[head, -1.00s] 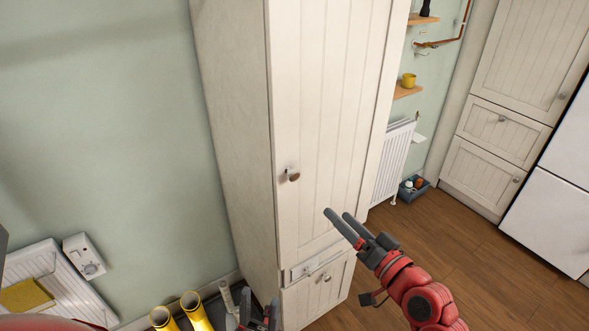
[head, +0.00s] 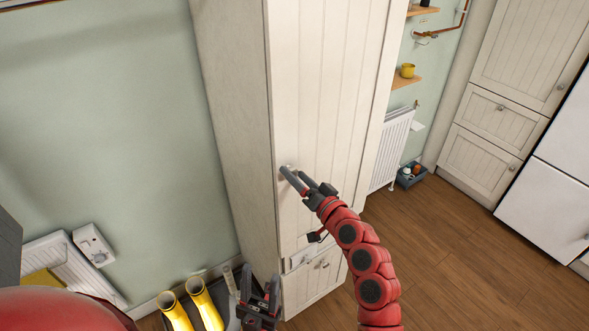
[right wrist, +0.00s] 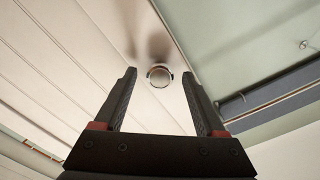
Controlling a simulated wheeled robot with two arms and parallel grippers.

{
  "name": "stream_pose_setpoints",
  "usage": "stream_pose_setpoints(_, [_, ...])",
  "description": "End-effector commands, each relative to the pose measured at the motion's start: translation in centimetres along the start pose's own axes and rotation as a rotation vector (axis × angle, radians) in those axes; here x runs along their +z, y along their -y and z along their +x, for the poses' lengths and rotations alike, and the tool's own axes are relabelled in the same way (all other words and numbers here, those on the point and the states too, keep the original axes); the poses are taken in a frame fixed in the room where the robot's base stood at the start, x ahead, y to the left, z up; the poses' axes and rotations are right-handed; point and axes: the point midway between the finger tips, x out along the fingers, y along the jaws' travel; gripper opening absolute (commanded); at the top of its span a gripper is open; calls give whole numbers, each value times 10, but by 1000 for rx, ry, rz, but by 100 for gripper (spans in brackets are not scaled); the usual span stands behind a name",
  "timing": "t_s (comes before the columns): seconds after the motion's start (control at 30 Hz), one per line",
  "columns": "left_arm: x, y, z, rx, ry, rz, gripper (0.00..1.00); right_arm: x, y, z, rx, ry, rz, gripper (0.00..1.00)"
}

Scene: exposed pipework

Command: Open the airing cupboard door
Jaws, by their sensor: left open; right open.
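The tall cream cupboard door (head: 330,100) stands shut in the middle of the head view. Its round knob (right wrist: 159,76) shows in the right wrist view between the fingertips; in the head view my gripper mostly covers it. My right gripper (head: 293,173) is open in front of the door at knob height. In the right wrist view its fingers (right wrist: 159,105) lie either side of the knob; I cannot tell if they touch it. My left gripper (head: 260,282) is open and empty, low near the cupboard's bottom left.
Yellow boots (head: 190,303) stand on a dark tray by the left wall, close to my left gripper. A white radiator (head: 62,270) is at lower left. A lower cupboard door (head: 310,288) sits under the tall door. Wooden floor (head: 450,260) is clear on the right.

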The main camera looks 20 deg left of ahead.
Motion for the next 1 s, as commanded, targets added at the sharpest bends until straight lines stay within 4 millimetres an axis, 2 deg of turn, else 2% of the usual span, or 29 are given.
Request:
stream_pose_setpoints(0.17, [-1,0,4,0,0,0,50,0,0,11,1,0,0,73])
stream_pose_setpoints(0.47, [-1,0,4,0,0,0,50,1,-1,13,2,-1,0,73])
stream_pose_setpoints(0.87, [-1,0,4,0,0,0,50,0,-1,12,2,-1,0,2])
stream_pose_setpoints(1.0, [-1,0,4,0,0,0,50,0,-1,12,2,-1,0,0])
